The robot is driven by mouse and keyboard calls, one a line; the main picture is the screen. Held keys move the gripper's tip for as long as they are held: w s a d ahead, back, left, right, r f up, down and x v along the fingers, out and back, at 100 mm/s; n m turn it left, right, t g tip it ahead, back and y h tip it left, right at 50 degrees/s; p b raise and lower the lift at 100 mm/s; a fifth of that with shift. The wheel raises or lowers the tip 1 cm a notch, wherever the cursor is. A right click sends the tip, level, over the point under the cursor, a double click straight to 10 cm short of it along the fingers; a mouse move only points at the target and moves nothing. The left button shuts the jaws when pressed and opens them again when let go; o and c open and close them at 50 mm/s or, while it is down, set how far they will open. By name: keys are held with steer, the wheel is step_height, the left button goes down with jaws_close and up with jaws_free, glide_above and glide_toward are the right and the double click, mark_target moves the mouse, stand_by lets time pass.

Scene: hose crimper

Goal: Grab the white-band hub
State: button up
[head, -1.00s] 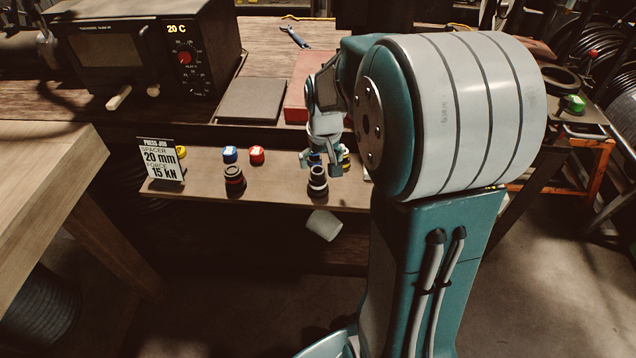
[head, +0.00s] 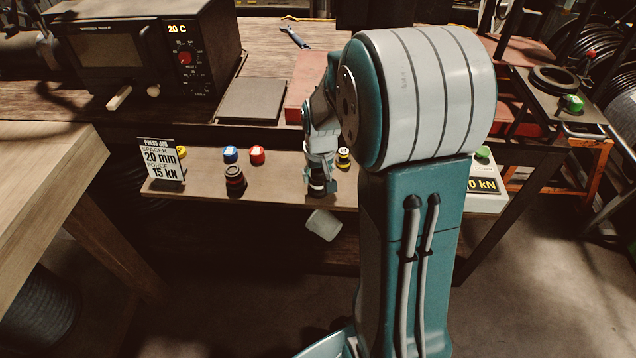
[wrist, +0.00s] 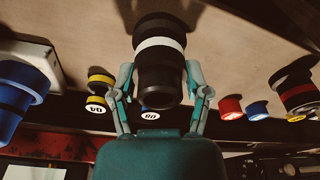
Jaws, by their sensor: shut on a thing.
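The white-band hub (wrist: 160,43) is a black stepped cylinder with a white ring, standing on the shelf. In the head view the hub (head: 317,184) is partly hidden by my fingers. My gripper (head: 320,176) reaches down over it from above. In the wrist view my gripper (wrist: 160,82) has one finger on each side of the hub, closed on its narrower part below the white ring. The red-band hub (head: 235,181) stands apart to the left on the same shelf.
Blue (head: 230,154), red (head: 257,155) and yellow-marked (head: 344,158) spacers stand behind on the shelf. A press job card (head: 161,160) stands at the left end. A force readout (head: 483,185) is at the right.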

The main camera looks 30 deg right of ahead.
mark_target(317, 172)
step_height(317, 172, up, 3)
steer(key=shift+r, duration=0.1)
steer(key=s+r, duration=1)
steer(key=s, duration=0.4)
